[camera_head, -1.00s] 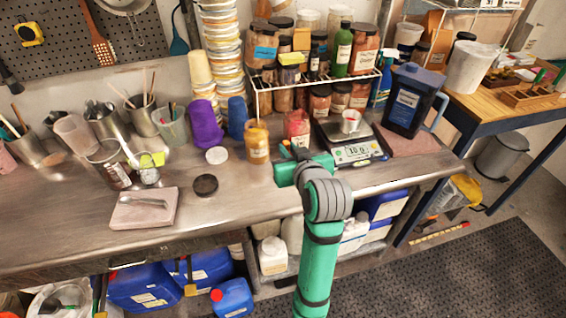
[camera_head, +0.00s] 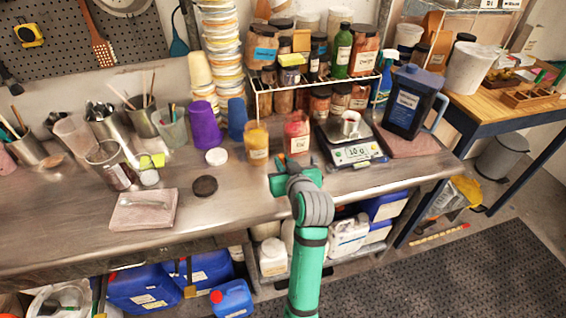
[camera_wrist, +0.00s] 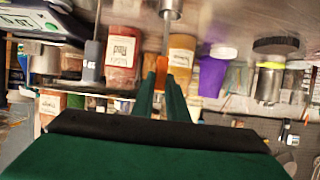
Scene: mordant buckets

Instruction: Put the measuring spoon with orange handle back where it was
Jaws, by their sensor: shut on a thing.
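The measuring spoon (camera_wrist: 167,32) shows in the wrist view, with a metal shaft and bowl end at the top edge and an orange handle (camera_wrist: 161,66) between my fingertips. My gripper (camera_wrist: 160,82) is shut on that handle. In the head view my gripper (camera_head: 290,166) is over the front of the steel bench, just in front of the yellow and red jars. I cannot make out the spoon clearly there.
A yellow jar (camera_head: 257,146) and a red jar (camera_head: 297,136) stand behind my gripper. A scale (camera_head: 353,154) bearing a white cup (camera_head: 350,122) is to the right. Bench between is clear.

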